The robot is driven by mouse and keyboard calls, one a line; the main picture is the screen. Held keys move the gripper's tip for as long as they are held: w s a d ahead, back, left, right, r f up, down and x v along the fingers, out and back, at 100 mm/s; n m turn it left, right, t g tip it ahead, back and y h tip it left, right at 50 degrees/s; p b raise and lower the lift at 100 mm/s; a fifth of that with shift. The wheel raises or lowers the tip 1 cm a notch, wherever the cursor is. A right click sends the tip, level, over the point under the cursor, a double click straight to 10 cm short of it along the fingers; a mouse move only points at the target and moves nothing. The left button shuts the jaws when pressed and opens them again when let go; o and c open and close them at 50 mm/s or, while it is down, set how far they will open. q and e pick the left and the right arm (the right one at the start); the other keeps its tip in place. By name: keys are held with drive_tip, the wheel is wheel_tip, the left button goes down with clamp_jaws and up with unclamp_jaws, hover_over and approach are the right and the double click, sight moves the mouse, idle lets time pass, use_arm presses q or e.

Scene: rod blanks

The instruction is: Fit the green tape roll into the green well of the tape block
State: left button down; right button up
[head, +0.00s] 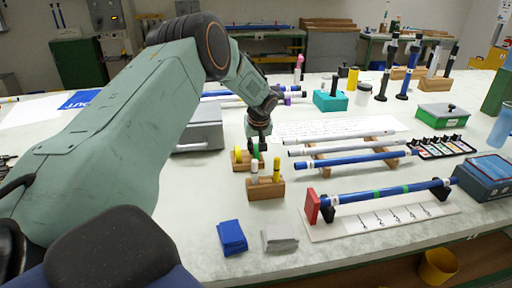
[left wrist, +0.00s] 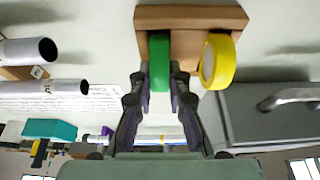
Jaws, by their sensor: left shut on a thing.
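The green tape roll (left wrist: 160,60) is edge-on between the fingers of my left gripper (left wrist: 160,88), which is shut on it. It also shows in the head view (head: 256,150), partly hidden by the fingers (head: 258,148). The wooden tape block (left wrist: 185,16) lies behind the roll in the left wrist view, and in the head view it is partly hidden by a marker holder. A yellow tape roll (left wrist: 217,60) stands in the block beside the green one. The green roll overlaps the block; I cannot tell how deep it sits. The right gripper is out of view.
The wooden marker holder (head: 266,189) stands just in front of the block. A grey case (head: 199,135) is behind left. Rods on a rack (head: 350,158) lie to the right. Blue (head: 232,237) and grey cloths (head: 279,238) lie in front.

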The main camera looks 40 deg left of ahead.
use_arm(q)
drive_tip(key=shift+s+d+r, duration=0.1)
drive_tip(key=shift+s+r, duration=0.05)
drive_tip(key=c, duration=1.7)
unclamp_jaws()
drive_tip(key=o, duration=0.4)
drive_tip(key=shift+w+f, duration=0.2)
drive_tip(key=shift+s+r, duration=0.1)
drive_tip(key=shift+r, duration=0.1)
drive_tip(key=p+v, duration=0.1)
drive_tip(key=v, duration=1.1)
drive_tip(key=shift+p, duration=0.4)
drive_tip(key=shift+r, duration=0.1)
